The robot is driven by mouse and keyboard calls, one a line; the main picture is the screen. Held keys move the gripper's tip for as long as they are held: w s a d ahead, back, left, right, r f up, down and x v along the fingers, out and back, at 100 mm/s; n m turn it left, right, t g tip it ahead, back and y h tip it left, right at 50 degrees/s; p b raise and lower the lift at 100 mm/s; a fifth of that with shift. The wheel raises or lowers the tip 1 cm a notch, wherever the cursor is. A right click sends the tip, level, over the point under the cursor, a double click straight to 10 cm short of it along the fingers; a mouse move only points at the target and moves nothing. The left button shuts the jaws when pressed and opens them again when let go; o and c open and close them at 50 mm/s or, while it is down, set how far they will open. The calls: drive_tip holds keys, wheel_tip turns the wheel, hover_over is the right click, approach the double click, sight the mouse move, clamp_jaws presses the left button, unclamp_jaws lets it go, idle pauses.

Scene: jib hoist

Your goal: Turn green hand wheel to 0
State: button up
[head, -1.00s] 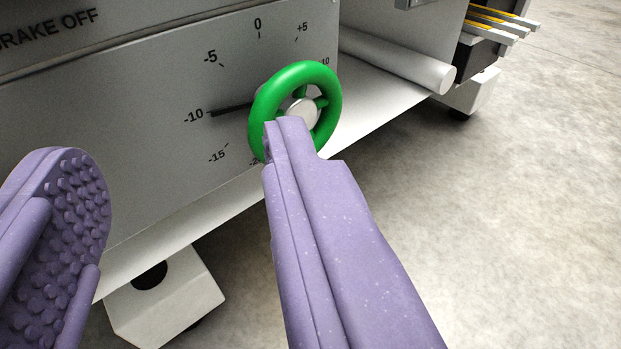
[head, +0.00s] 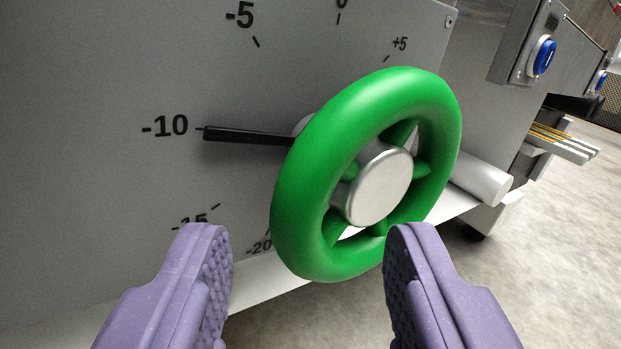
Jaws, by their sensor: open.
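The green hand wheel (head: 300,185) stands out from a grey panel in the middle of the head view, with a silver hub (head: 378,185) and several green spokes. A black pointer (head: 245,136) behind it points left at the -10 mark (head: 165,126). The 0 mark (head: 341,6) is at the top edge, partly cut off. My gripper (head: 308,250) is open and empty, its two purple studded fingers apart in front of the wheel's lower rim, one to its left and one at its lower right. Whether a finger touches the rim I cannot tell.
The grey panel (head: 90,180) carries the scale. At the right are a box with a blue button (head: 544,57), a white cylinder (head: 480,178) and yellow-striped forks (head: 560,140). Bare concrete floor (head: 560,250) lies lower right.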

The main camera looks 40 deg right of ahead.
sight(417, 91)
drive_tip(key=shift+x, duration=1.2)
clamp_jaws()
drive_tip(key=shift+r, duration=0.2)
drive_tip(key=r+m+g+y+p, duration=0.1)
drive_tip(key=m+p, duration=0.1)
drive_tip(key=p, duration=0.1)
drive_tip(key=shift+d+r+m+g, duration=0.1)
drive_tip(key=shift+r+m+g, duration=0.2)
drive_tip(key=shift+r, duration=0.05)
drive_tip(key=r+m+y+p, duration=0.1)
drive_tip(key=p, duration=0.1)
drive_tip(key=d+m+g+y+p, duration=0.1)
drive_tip(key=m, duration=0.1)
drive_tip(key=shift+r+y+p, duration=0.3)
drive_tip(key=shift+r+p, duration=0.1)
drive_tip(key=shift+d+r+m+g+y+p, duration=0.2)
drive_tip(key=shift+d+m+y+p, duration=0.05)
drive_tip(key=shift+m+y+p, duration=0.3)
drive_tip(key=shift+d+r+m+g+y+p, duration=0.2)
drive_tip(key=shift+d+r+m+y+p, duration=0.15)
drive_tip(key=shift+m+y, duration=0.2)
drive_tip(key=shift+d+r+m+y+p, duration=0.15)
drive_tip(key=shift+d+m+y, duration=0.2)
drive_tip(key=shift+m+y, duration=0.25)
drive_tip(key=shift+d+m+y+p, duration=0.15)
drive_tip(key=shift+d+m+y, duration=0.3)
drive_tip(key=shift+y, duration=0.25)
